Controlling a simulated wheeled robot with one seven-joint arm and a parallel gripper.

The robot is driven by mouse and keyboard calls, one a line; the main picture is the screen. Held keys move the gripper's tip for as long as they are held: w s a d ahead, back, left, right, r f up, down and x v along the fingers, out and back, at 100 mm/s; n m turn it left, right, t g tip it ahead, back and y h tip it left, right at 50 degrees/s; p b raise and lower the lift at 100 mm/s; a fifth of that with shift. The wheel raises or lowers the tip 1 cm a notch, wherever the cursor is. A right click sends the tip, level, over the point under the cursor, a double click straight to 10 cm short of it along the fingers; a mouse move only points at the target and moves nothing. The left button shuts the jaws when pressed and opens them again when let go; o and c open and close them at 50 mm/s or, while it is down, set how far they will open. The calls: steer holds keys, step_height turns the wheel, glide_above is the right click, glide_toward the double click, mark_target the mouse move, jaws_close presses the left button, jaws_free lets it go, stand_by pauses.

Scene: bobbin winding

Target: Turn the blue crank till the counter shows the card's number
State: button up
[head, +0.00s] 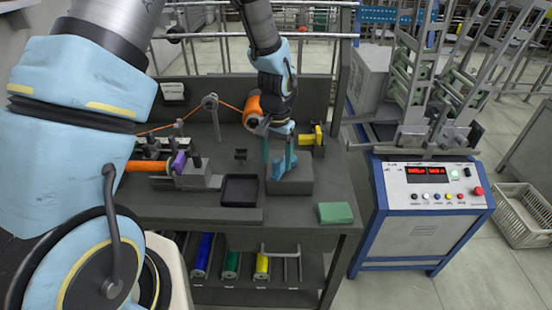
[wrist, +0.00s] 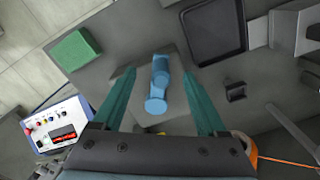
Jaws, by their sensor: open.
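The blue crank (head: 279,169) stands on a grey block (head: 300,184) on the workbench. In the wrist view the crank (wrist: 157,88) lies between the two teal fingers of my gripper (wrist: 159,76). My gripper (head: 278,152) is open, pointing down over the crank, with a gap on both sides of it in the wrist view. Red lit displays (head: 427,171) show on the white control panel at the right, their digits too small to read. A small white card (head: 173,91) is at the back left of the bench; its writing is unreadable.
A black tray (head: 240,190) and a green block (head: 335,213) lie on the bench. An orange spool (head: 252,111) with orange thread is close behind my gripper. A yellow part (head: 318,135) stands right of it. Coloured rolls (head: 232,262) are on the shelf below.

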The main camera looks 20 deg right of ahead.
step_height(320, 180, up, 4)
steer(key=shift+r+p, duration=0.25)
steer(key=shift+p, duration=0.65)
steer(key=shift+r, duration=1.3)
steer(key=w+a+r+n+b, duration=0.1)
steer(key=w+a+r+n, duration=0.1)
steer(key=a, duration=0.5)
steer(key=w+a+r+n+b, duration=0.1)
steer(key=w+a+n+b, duration=0.1)
steer(key=a, duration=0.5)
steer(key=s+a+r+n+b, duration=0.1)
steer(key=s+a+n, duration=0.1)
steer(key=a, duration=0.6)
steer(key=s+a+r+n+t+b, duration=0.1)
steer(key=s+a+n, duration=0.2)
steer(key=a, duration=0.6)
steer(key=shift+s+a+n+t+b, duration=0.2)
steer(key=shift+s+n+t+b, duration=0.1)
steer(key=shift+s, duration=0.15)
